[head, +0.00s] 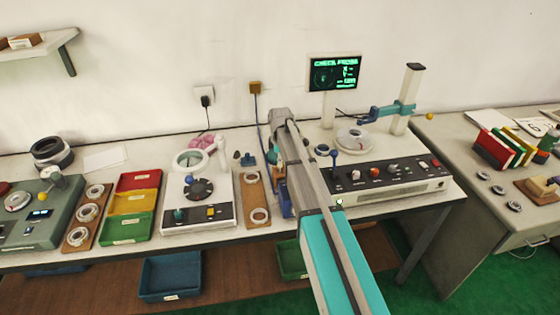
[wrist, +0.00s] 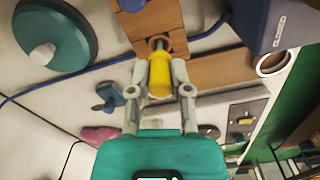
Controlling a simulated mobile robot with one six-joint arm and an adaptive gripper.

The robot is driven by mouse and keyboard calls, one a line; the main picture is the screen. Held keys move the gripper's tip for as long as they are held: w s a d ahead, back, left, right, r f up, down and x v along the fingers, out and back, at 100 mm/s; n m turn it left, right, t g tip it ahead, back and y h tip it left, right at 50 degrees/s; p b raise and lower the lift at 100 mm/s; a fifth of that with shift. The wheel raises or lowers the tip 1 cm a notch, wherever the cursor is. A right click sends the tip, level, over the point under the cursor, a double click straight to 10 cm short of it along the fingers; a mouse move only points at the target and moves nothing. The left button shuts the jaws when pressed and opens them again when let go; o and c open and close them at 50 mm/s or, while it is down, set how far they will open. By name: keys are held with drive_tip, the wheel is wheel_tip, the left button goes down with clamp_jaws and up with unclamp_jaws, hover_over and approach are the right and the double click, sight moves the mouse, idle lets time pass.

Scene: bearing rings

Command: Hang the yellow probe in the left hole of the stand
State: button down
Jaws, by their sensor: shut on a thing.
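In the wrist view my gripper (wrist: 159,75) is shut on the yellow probe (wrist: 160,78), with one finger on each side of its yellow handle. The probe's dark shaft points away from my gripper, toward a brown wooden piece (wrist: 147,18) that looks like part of the stand. A round, hole-like rim shows on the wood around or behind the shaft. I cannot tell whether the shaft is inside it or in front of it. In the head view my arm hides the probe and most of the stand.
A dark blue box (wrist: 275,18) is close by at the upper right of the wrist view. A wooden board (head: 252,188) with a ring lies left of my arm. A control console (head: 390,180) stands right of it. A blue cable (wrist: 90,72) runs behind the probe.

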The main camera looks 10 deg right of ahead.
drive_tip(key=shift+f+b, duration=1.1)
drive_tip(key=shift+f, duration=0.05)
drive_tip(key=shift+c, duration=2.4)
unclamp_jaws()
drive_tip(key=shift+r, duration=0.2)
wheel_tip(320, 180, up, 12)
drive_tip(key=p, duration=1.3)
drive_tip(key=shift+r, duration=0.25)
drive_tip(key=shift+s+a+r+n, duration=0.2)
drive_tip(key=shift+s+n, duration=0.55)
drive_tip(key=shift+s, duration=0.25)
drive_tip(key=shift+s+a+r+n, duration=0.1)
drive_tip(key=shift+s+a+n, duration=0.1)
drive_tip(key=shift+s+n, duration=0.7)
